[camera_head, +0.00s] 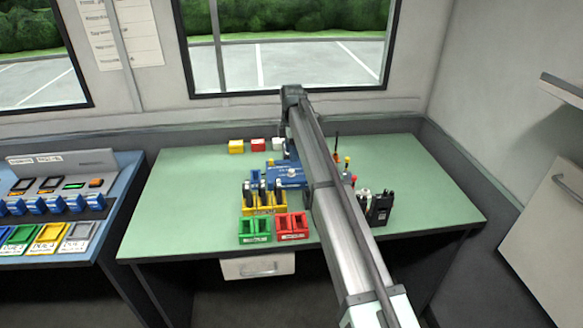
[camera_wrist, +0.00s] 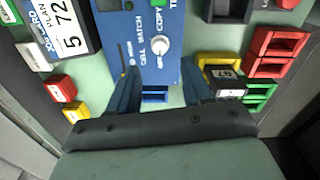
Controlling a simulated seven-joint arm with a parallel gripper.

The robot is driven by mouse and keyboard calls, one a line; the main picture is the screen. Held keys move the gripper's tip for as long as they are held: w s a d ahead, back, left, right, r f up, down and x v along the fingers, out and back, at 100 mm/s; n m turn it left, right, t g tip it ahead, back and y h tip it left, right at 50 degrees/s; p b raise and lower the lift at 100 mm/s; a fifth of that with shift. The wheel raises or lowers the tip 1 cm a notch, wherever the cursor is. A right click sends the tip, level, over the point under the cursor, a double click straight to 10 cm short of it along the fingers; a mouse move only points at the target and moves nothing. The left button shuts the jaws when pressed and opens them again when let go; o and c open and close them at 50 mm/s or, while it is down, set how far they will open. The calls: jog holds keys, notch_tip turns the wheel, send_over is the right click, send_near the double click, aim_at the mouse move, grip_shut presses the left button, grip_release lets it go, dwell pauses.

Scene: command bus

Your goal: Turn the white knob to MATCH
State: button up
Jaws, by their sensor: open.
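In the head view the knob (camera_head: 291,172) shows as a pale spot on the blue panel (camera_head: 283,181), left of my arm. My gripper (camera_wrist: 159,72) is open, its two dark blue fingers apart below the knob in the wrist view, with nothing held. In the head view my gripper is not clearly seen.
Red bins (camera_wrist: 277,46), green bins (camera_wrist: 258,97) and a yellow bin (camera_wrist: 215,60) stand right of the panel in the wrist view. A numbered card (camera_wrist: 68,30) and coloured blocks (camera_wrist: 62,88) lie left. Black radios (camera_head: 379,207) stand right of my arm. The table's left side is clear.

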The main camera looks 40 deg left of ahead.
aim_at(291, 170)
notch_tip(291, 170, down, 7)
jog(key=shift+f, duration=0.15)
dwell(0.4)
grip_shut()
dwell(0.3)
